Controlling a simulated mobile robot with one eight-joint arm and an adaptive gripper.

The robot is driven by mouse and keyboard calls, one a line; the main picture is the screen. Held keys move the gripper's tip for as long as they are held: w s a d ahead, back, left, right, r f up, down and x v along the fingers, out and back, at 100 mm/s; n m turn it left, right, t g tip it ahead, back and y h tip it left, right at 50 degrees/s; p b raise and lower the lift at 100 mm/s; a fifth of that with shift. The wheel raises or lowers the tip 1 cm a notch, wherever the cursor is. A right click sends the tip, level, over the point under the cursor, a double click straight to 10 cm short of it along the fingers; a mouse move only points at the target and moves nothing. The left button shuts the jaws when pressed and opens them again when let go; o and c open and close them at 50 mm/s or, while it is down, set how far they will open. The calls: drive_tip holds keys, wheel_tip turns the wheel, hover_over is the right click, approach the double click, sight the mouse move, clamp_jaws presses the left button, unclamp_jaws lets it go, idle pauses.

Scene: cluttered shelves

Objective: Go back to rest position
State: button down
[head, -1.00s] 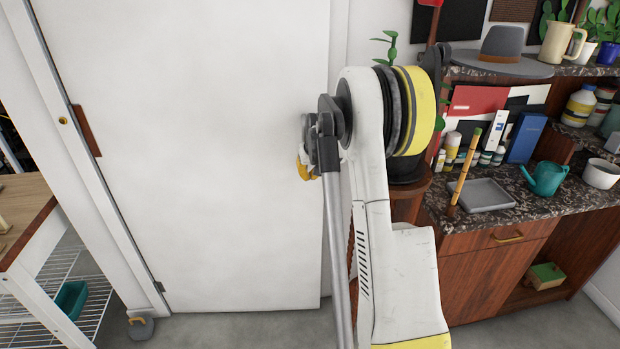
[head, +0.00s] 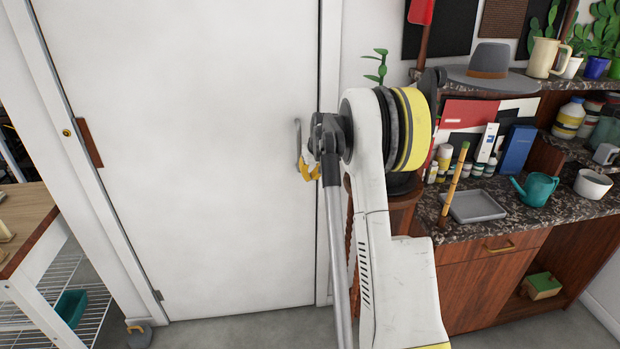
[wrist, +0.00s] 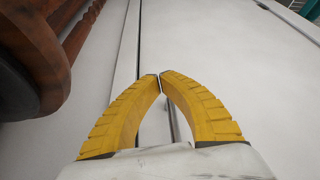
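My gripper has yellow ribbed fingers. In the head view it (head: 309,172) is mostly hidden behind my arm, in front of the right edge of the white door (head: 190,150). The door looks shut or nearly shut.
A wooden cabinet with a speckled counter (head: 500,222) stands right of my arm, holding a grey tray (head: 472,206) and a teal watering can (head: 536,189). A round wooden stand (wrist: 75,35) is close by on the left in the wrist view. A workbench (head: 30,225) stands far left.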

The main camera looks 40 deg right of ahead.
drive_tip(key=p+v, duration=0.1)
drive_tip(key=v, duration=0.4)
drive_tip(key=shift+w, duration=0.1)
drive_tip(key=shift+r, duration=0.1)
drive_tip(key=s+a+r+n, duration=0.1)
drive_tip(key=s+a+r, duration=0.3)
drive_tip(key=a, duration=0.5)
drive_tip(key=s+a+r+t, duration=0.1)
drive_tip(key=s+a+r, duration=0.25)
drive_tip(key=a, duration=0.45)
drive_tip(key=s+a+r+n, duration=0.1)
drive_tip(key=s+a+r, duration=0.3)
drive_tip(key=a, duration=0.5)
drive_tip(key=s+a+f+n+t+y, duration=0.1)
drive_tip(key=s+a+f, duration=0.3)
drive_tip(key=s+a, duration=1)
drive_tip(key=s+n, duration=0.1)
drive_tip(key=s, duration=0.3)
drive_tip(key=shift+f+y, duration=0.15)
drive_tip(key=shift+y, duration=0.25)
